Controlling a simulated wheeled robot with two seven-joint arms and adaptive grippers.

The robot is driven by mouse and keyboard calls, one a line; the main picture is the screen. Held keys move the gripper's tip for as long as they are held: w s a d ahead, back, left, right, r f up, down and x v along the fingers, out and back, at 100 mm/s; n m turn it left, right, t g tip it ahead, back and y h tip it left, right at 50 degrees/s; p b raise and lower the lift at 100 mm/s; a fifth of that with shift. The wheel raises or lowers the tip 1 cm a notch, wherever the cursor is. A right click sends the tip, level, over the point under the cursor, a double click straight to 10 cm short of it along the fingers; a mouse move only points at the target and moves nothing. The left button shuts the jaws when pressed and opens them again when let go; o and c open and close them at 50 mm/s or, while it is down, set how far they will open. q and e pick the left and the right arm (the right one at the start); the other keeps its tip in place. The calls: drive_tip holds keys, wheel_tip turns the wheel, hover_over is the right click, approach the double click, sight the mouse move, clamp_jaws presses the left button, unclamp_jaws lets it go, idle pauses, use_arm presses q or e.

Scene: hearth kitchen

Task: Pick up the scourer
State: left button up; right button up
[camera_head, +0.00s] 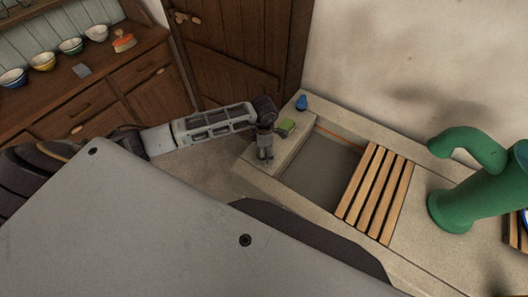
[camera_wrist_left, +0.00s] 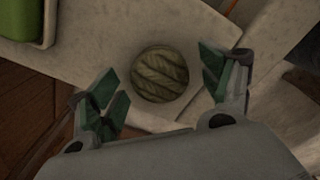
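A round, ribbed olive-brown pad, which looks like the scourer (camera_wrist_left: 160,74), lies on the pale stone ledge in the left wrist view. My left gripper (camera_head: 265,153) points down over the left end of the stone counter in the head view. In the wrist view its green-padded fingers (camera_wrist_left: 163,82) are spread apart, one on each side of the scourer, with gaps showing. The gripper is empty. In the head view the scourer is not visible, seemingly hidden by the gripper. My right gripper is not in view.
A green block-like item (camera_head: 287,126) lies close beside the left gripper. A small blue object (camera_head: 302,102) stands near the wall. A sunken basin (camera_head: 320,168) with a wooden slatted rack (camera_head: 375,193) is to the right, then a large green curved fixture (camera_head: 470,185).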

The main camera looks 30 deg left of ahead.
use_arm(q)
drive_tip(key=c, duration=0.9)
drive_tip(key=shift+r+b, duration=0.95)
drive_tip(key=shift+r, duration=4.1)
drive_tip(key=shift+o, duration=0.7)
drive_tip(key=shift+c, duration=1)
drive_tip(key=shift+s+p, duration=0.15)
drive_tip(key=shift+p, duration=0.15)
